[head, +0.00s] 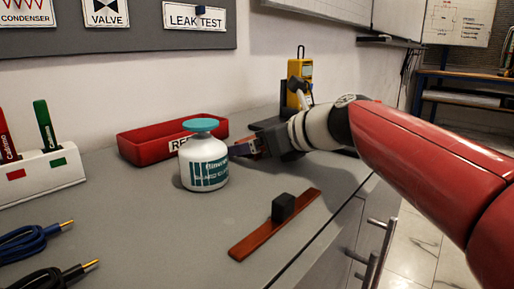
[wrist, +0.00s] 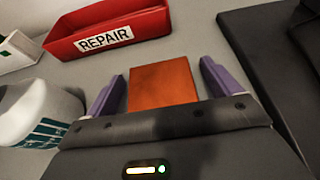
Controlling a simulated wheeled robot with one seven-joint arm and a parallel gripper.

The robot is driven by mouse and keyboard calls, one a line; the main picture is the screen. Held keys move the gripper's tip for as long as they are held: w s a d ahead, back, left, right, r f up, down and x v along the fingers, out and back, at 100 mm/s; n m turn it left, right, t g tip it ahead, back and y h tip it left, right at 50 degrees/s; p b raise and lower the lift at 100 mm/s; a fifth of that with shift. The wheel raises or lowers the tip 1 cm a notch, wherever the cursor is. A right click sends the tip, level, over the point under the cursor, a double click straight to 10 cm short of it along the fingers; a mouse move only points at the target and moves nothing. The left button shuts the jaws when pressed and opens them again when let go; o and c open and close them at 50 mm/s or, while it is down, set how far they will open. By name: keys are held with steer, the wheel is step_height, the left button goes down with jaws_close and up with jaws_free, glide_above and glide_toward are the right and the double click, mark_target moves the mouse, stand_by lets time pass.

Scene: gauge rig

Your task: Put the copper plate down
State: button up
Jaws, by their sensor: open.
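The copper plate (wrist: 162,84) shows in the wrist view as a flat orange-brown rectangle between the two purple fingers of my gripper (wrist: 163,70). The fingers stand apart on either side of it, open. The near end of the plate is hidden by the gripper body. It appears to lie on the grey counter, though I cannot tell its exact height. In the head view my gripper (head: 238,149) is low over the counter, pointing left behind the white bottle, and I cannot make out the plate there.
The white bottle with a teal lid (head: 204,160) stands close beside my gripper. The red REPAIR tray (head: 150,150) is behind it. A reddish-brown bar with a black block (head: 255,240) lies in front. A yellow meter (head: 299,75) stands at the back. Cables lie at front left.

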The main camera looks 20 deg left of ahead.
steer(key=shift+r, duration=0.1)
steer(key=c, duration=1.5)
